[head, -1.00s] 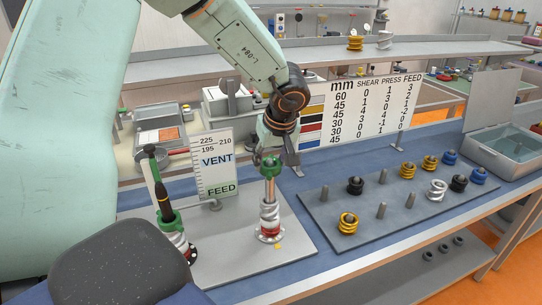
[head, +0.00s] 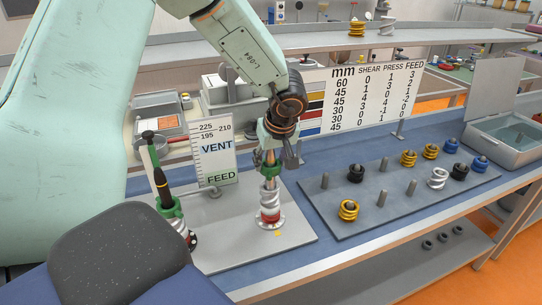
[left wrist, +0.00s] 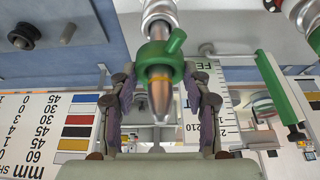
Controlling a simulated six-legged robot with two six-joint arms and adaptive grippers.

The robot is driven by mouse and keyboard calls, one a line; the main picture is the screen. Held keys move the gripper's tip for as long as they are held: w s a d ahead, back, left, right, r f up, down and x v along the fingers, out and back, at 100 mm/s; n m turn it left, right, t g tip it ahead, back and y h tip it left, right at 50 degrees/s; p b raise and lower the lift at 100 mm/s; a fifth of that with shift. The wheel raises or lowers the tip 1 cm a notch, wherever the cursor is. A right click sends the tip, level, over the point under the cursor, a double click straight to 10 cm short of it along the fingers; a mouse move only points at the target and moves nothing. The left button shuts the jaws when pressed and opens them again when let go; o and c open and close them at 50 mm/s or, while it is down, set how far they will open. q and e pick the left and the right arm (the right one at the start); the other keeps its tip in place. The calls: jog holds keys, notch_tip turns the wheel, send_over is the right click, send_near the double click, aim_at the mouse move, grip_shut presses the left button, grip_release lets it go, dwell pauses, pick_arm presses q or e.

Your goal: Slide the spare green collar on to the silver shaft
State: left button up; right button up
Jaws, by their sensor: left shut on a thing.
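The silver shaft (head: 269,196) stands upright on a grey plate, with a white coil and a red band low on it. The green collar (head: 264,172) is around the shaft above the coil. In the left wrist view the collar (left wrist: 160,60) encircles the shaft, and the shaft's pointed tip (left wrist: 161,92) sticks out through it. My left gripper (head: 277,158) is above the shaft, shut on the collar; its two fingers (left wrist: 163,80) flank the shaft tip. My right gripper is not in view.
A VENT/FEED scale board (head: 217,160) stands behind. A pegged tray (head: 400,207) with several coloured rings lies to the right, before a number board (head: 375,95).

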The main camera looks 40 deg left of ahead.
pick_arm(q)
jog(key=shift+f+b, duration=0.7)
jog(key=shift+f, duration=1.75)
jog(key=o, duration=1.4)
send_near(272, 170)
jog(key=shift+w+a+f, duration=0.3)
jog(key=shift+w+f, duration=0.2)
jog(key=shift+f, duration=0.2)
